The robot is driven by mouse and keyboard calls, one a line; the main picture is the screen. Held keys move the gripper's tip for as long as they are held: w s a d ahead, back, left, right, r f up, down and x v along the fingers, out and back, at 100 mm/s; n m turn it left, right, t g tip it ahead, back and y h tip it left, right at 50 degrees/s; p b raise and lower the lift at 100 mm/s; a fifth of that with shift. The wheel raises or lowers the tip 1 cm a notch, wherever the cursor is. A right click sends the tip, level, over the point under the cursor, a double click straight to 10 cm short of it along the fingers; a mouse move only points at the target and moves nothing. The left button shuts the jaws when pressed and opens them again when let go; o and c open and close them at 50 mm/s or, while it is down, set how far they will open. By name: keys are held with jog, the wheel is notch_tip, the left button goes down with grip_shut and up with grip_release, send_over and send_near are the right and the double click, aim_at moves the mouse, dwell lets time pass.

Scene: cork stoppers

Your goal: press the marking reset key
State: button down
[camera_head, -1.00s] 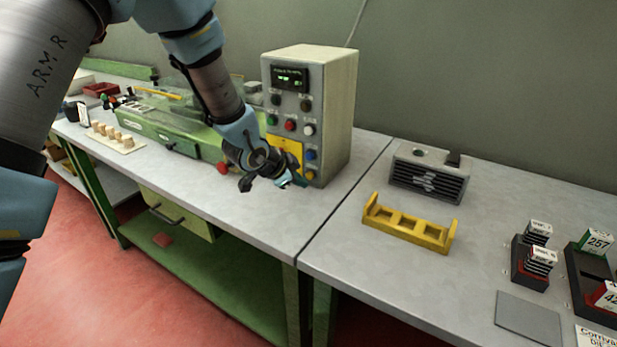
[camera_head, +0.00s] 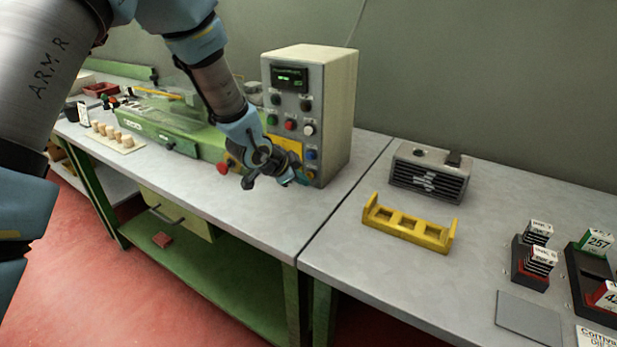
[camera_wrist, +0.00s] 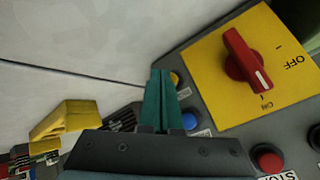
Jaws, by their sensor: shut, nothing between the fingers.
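The control box (camera_head: 345,110) stands on the bench, its front carrying a lit display (camera_head: 289,78) and several keys. A blue key (camera_head: 311,155) shows there and in the wrist view (camera_wrist: 190,121). A yellow key (camera_wrist: 175,79) lies just beyond it in the wrist view, partly hidden by my fingers. Which key is marked as marking reset I cannot read. My gripper (camera_head: 289,179) is at the lower front of the box. In the wrist view its teal fingers (camera_wrist: 161,73) are shut and empty, their tips beside the yellow key. Whether they touch it I cannot tell.
A red rotary switch (camera_wrist: 240,58) on a yellow plate and a red stop key (camera_wrist: 267,159) are close by. A green machine (camera_head: 170,130) stands left of the box. A yellow holder (camera_head: 408,229) and a grey vented unit (camera_head: 430,174) stand to the right.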

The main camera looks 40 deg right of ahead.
jog(key=shift+w+d, duration=0.1)
jog(key=shift+d, duration=0.3)
dwell(0.3)
jog(key=shift+a, duration=0.1)
jog(key=shift+s+a+b, duration=0.2)
jog(key=shift+a+b, duration=0.1)
jog(key=shift+a, duration=0.4)
jog(key=shift+a, duration=0.15)
jog(key=shift+s+a+b, duration=0.2)
jog(key=shift+a+b, duration=0.05)
jog(key=shift+a, duration=0.5)
jog(key=shift+s+a+b, duration=0.2)
jog(key=shift+s+a, duration=0.05)
jog(key=shift+a, duration=0.55)
jog(key=shift+s+a+b, duration=0.2)
jog(key=shift+a+b, duration=0.05)
jog(key=shift+a, duration=0.5)
